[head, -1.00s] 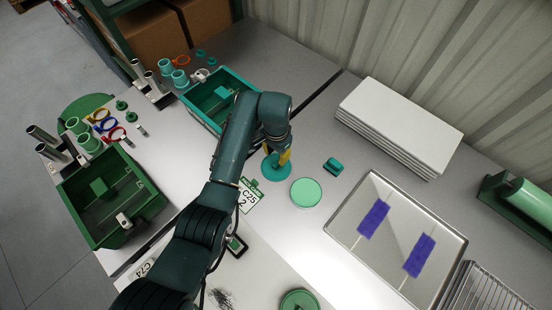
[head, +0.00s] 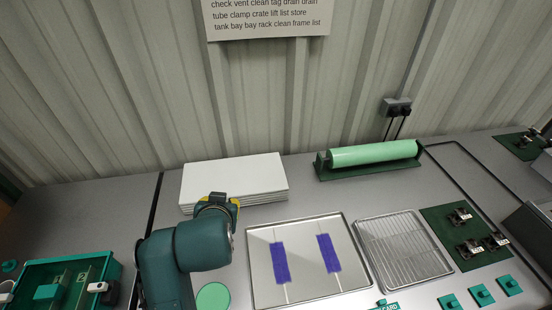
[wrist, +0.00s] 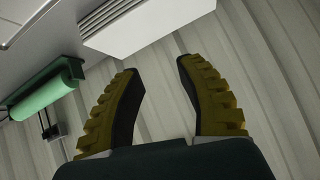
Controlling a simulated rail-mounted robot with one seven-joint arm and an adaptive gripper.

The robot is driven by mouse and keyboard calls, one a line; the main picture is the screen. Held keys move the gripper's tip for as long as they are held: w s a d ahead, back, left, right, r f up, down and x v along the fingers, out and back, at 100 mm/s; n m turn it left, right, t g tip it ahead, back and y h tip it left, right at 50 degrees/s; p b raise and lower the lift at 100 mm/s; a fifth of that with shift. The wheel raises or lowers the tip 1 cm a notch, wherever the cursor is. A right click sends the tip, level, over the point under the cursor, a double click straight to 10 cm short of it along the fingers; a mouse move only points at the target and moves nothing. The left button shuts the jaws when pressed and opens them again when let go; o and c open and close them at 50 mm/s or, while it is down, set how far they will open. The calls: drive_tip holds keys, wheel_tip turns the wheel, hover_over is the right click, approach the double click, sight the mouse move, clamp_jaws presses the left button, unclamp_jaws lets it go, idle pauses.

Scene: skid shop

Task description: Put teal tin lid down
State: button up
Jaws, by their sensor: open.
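My gripper (head: 217,203) is raised in front of the white stack in the head view, mostly hidden behind its own wrist. In the wrist view its two yellow-backed fingers (wrist: 160,70) are spread apart with nothing between them. I do not see the teal tin lid in either current view; it may be behind my arm or below the picture. A pale green round disc (head: 213,297) lies on the bench just below my arm, cut by the lower edge.
A white stack of panels (head: 235,178) stands by the wall. A tray (head: 302,262) with two purple strips and a wire rack (head: 405,250) lie to the right. A green roller (head: 370,154) is behind them. A teal bin (head: 95,262) is at the left.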

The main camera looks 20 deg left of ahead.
drive_tip(key=w+d+r+m+t, duration=0.2)
drive_tip(key=d+r+t, duration=0.4)
drive_tip(key=d+r, duration=0.8)
drive_tip(key=s+d+r+t+h, duration=0.2)
drive_tip(key=s+d+r+t, duration=0.2)
drive_tip(key=s+d+r, duration=0.2)
drive_tip(key=s+d+r+m+t+h, duration=0.1)
drive_tip(key=s+d+r+t+h, duration=0.2)
drive_tip(key=s+d+r, duration=0.3)
drive_tip(key=d+r, duration=0.2)
drive_tip(key=d, duration=0.3)
drive_tip(key=shift+r+t, duration=0.4)
